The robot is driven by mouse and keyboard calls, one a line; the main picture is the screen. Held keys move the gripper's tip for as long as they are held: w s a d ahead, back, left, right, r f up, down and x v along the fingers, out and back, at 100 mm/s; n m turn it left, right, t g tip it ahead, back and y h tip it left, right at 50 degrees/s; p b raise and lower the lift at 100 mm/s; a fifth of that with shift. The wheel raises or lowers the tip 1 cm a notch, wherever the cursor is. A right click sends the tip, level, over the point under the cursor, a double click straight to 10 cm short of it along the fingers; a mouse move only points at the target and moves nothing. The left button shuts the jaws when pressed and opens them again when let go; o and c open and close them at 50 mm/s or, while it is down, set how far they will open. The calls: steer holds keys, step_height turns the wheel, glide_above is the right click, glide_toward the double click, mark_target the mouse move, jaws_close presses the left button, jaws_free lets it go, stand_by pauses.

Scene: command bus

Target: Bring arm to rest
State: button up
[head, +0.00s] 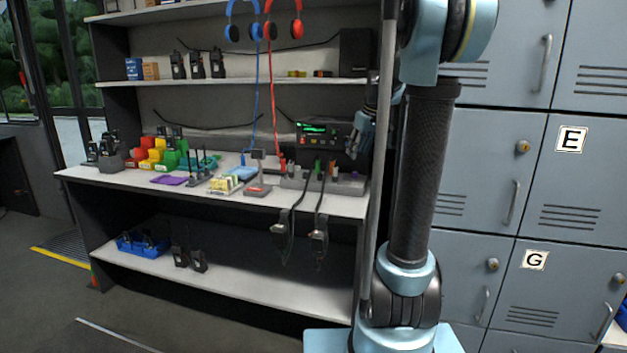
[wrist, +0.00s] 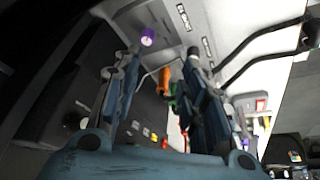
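My arm (head: 424,180) stands upright at the right of the workbench, in front of the lockers. My gripper (head: 358,137) shows at the bench's right end, near the black radio unit with a green display (head: 318,135). A pole and the arm hide part of the wrist. In the wrist view, the two fingers of my gripper (wrist: 162,58) are spread apart with nothing held between them. Orange and green items show beyond the gap, and a purple-ended item (wrist: 147,37) is near the left fingertip.
The workbench (head: 330,205) holds radios, coloured bins (head: 165,155) and a grey holder (head: 345,185). Two microphones (head: 318,238) hang at its front. Red and blue headphones (head: 284,28) hang above. Grey lockers (head: 575,190) stand close on the right. Open floor (head: 50,290) lies to the left.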

steer(key=s+f+m, duration=0.2)
steer(key=s+f, duration=0.5)
steer(key=s, duration=0.6)
steer(key=s+f+m+g+h, duration=0.1)
steer(key=s+f+m, duration=0.1)
steer(key=s+f, duration=0.5)
steer(key=s+f+m+g+h, duration=0.1)
steer(key=s+f, duration=0.6)
steer(key=s, duration=1.2)
steer(key=shift+f+m, duration=0.2)
steer(key=shift+m, duration=0.5)
steer(key=shift+a, duration=0.1)
